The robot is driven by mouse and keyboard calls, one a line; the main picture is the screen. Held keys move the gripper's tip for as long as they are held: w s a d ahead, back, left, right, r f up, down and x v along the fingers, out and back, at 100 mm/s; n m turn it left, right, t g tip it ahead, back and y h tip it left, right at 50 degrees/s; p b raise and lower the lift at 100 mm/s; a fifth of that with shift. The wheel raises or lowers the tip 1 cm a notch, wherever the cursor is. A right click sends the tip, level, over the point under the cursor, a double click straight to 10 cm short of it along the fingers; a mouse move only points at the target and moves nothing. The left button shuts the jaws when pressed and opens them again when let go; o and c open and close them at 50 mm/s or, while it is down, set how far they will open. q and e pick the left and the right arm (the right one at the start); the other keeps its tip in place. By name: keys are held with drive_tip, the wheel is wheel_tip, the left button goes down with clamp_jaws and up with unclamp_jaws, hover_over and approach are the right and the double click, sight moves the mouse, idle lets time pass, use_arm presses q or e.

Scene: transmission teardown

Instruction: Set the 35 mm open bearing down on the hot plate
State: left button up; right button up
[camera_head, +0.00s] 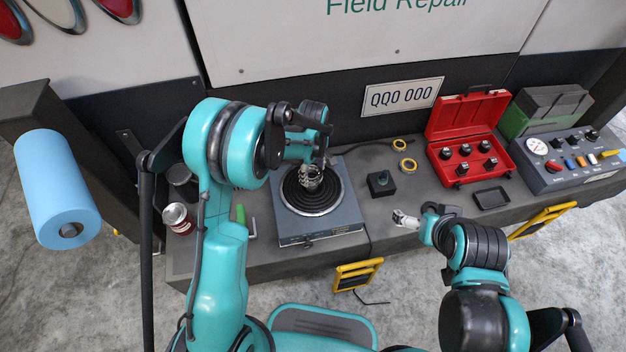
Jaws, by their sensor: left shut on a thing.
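The hot plate (345,215) is a grey-blue box with a dark, round, ringed burner, standing on the bench left of centre. My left gripper (316,166) reaches down over the burner and is shut on a small metallic ring-like part (311,181), which looks like the bearing. The part is at the burner's middle and partly hidden by the gripper. I cannot tell whether it touches the burner. My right gripper (402,218) is low over the bench, right of the hot plate, apart from it and with nothing visible in it. Its fingers are too small to read.
Two yellow rings (408,165) and a black block with a knob (381,183) lie right of the hot plate. Farther right are an open red case (448,142), a black tray (491,197) and a control box (566,169). Cans (177,218) stand at left.

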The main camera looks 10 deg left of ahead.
use_arm(q)
wheel_tip(320, 180, down, 4)
drive_tip(key=shift+f+b, duration=0.1)
drive_tip(key=shift+b, duration=0.65)
drive_tip(key=shift+r, duration=0.2)
drive_tip(key=shift+f, duration=0.1)
drive_tip(key=shift+f, duration=0.15)
drive_tip(key=o, duration=1.4)
